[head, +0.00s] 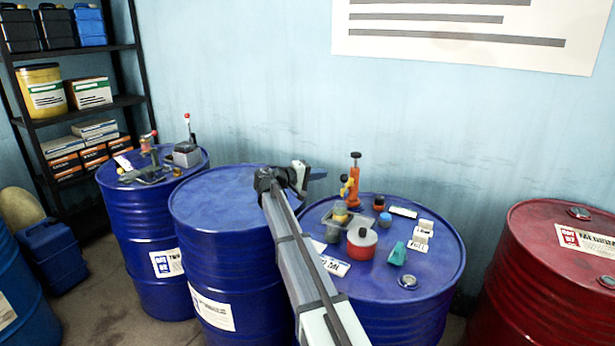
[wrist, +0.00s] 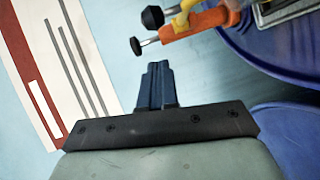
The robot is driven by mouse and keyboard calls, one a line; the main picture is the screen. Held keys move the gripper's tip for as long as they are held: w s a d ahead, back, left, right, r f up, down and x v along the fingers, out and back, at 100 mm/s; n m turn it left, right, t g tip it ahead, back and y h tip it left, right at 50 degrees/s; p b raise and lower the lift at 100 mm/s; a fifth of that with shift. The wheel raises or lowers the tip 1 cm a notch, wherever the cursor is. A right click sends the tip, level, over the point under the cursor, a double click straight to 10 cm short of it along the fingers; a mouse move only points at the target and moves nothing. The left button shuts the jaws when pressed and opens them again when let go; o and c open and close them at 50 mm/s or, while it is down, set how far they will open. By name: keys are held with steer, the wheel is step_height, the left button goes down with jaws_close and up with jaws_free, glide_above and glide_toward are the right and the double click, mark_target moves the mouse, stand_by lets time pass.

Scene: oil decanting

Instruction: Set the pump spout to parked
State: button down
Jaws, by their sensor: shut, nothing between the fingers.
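An orange hand pump (head: 354,180) with a dark knob on top stands upright near the back of the right blue drum (head: 440,262). Its yellow spout part (head: 346,188) shows on its left side; the exact spout angle is too small to tell. In the wrist view the orange pump (wrist: 200,20) lies sideways at the top, with black knobs at its end. My gripper (head: 318,174) is left of the pump, apart from it, above the gap between the middle and right drums. Its fingers are shut and empty in the wrist view (wrist: 157,72).
The right drum also carries a tray (head: 325,222), a red-and-white can (head: 362,243), a teal piece (head: 397,254) and small containers. The middle drum (head: 215,192) has a bare top. Tools stand on the left drum (head: 185,155). A red drum (head: 545,270) stands right.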

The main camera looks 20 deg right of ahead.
steer(key=shift+s+d+f, duration=0.2)
steer(key=shift+s+d, duration=0.3)
steer(key=shift+d, duration=0.35)
steer(key=shift+s+d+f, duration=0.15)
steer(key=shift+s+d, duration=0.3)
steer(key=shift+d, duration=0.4)
steer(key=shift+s, duration=0.1)
